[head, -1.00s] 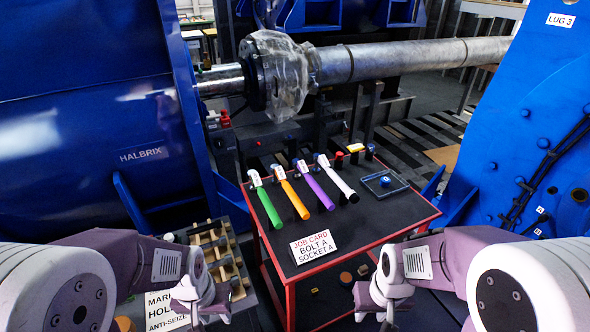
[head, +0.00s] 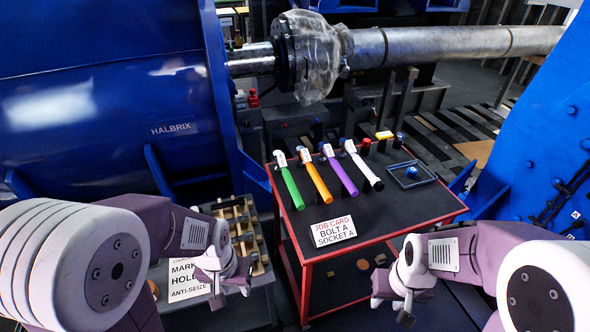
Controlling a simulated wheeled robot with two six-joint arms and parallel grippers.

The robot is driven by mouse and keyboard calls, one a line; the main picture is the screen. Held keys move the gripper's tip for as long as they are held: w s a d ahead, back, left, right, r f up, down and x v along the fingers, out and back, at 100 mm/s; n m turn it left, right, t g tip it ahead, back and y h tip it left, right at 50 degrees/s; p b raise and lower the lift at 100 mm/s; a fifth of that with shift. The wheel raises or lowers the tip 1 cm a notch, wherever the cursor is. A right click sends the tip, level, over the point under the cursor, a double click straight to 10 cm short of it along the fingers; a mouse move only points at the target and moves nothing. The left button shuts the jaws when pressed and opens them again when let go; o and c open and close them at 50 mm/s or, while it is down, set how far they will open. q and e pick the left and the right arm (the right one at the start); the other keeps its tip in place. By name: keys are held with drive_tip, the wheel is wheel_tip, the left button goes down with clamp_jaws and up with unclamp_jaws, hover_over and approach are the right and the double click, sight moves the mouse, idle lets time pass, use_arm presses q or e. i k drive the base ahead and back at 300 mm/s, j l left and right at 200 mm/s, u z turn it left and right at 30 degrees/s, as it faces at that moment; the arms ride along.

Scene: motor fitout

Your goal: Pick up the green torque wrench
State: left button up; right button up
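The green torque wrench (head: 291,186) lies on the black top of the red-framed cart (head: 266,196), leftmost in a row with an orange wrench (head: 317,182), a purple wrench (head: 343,178) and a white wrench (head: 365,171). Its head end points away from me, its green handle towards me. My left gripper (head: 222,290) is low at the left, short of the cart and apart from the wrench. My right gripper (head: 402,310) is low at the right, in front of the cart. Both are small and angled, so their finger openings are unclear.
A wooden compartment rack (head: 247,238) and an anti-seize sign (head: 185,283) are left of the cart. Blue machine housings flank both sides.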

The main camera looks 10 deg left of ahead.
sight(281, 166)
drive_tip(key=i+j+z, duration=0.15)
drive_tip(key=z, duration=0.3)
drive_tip(key=i+j+z, duration=0.2)
drive_tip(key=z, duration=0.2)
drive_tip(key=i+j+z, duration=0.15)
drive_tip(key=j+z, duration=0.3)
drive_tip(key=l, duration=0.15)
